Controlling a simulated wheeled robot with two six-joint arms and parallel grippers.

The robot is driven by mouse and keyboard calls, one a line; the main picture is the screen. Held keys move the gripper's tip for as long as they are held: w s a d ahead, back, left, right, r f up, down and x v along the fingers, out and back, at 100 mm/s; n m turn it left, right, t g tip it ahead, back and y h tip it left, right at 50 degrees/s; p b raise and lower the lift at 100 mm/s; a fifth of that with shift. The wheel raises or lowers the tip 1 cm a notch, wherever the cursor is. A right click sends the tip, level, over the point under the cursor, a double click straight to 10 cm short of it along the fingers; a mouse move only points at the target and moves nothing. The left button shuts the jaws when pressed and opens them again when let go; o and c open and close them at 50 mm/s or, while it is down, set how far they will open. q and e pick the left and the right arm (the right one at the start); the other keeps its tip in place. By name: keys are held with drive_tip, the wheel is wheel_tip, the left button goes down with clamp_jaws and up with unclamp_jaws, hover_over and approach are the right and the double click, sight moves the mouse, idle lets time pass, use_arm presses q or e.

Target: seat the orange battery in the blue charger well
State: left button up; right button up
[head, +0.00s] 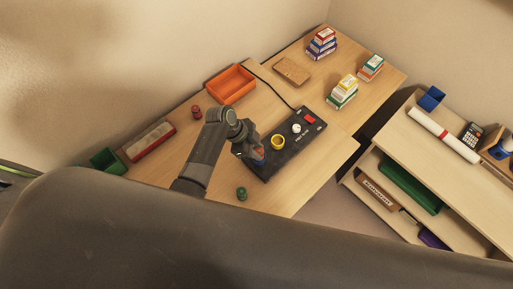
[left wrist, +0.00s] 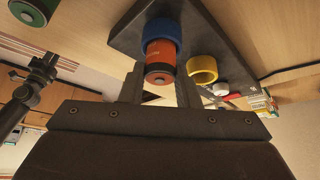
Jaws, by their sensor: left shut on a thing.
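The black charger board (head: 286,146) lies on the desk with a blue well at its near left end. That blue well (left wrist: 161,32) shows as a ring in the left wrist view. The orange battery (left wrist: 160,58) is lined up with the blue well, one end at or inside its ring; how deep it sits is hidden. In the head view the battery (head: 260,152) is mostly covered. My left gripper (head: 256,153) is shut on the battery, its fingers on either side of it. My right gripper is not in view.
A yellow ring well (head: 277,142), white knob (head: 296,128) and red switch (head: 309,118) share the board. A green battery (head: 242,194) stands near the desk's front edge, a red one (head: 196,112) behind my arm. An orange tray (head: 231,84) lies behind. Desk right of the board is clear.

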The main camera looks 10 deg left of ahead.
use_arm(q)
drive_tip(key=shift+f, duration=0.1)
drive_tip(key=o, duration=0.8)
drive_tip(key=shift+p+v, duration=2.65)
drive_tip(key=shift+v, duration=2.9)
drive_tip(key=shift+f, duration=0.1)
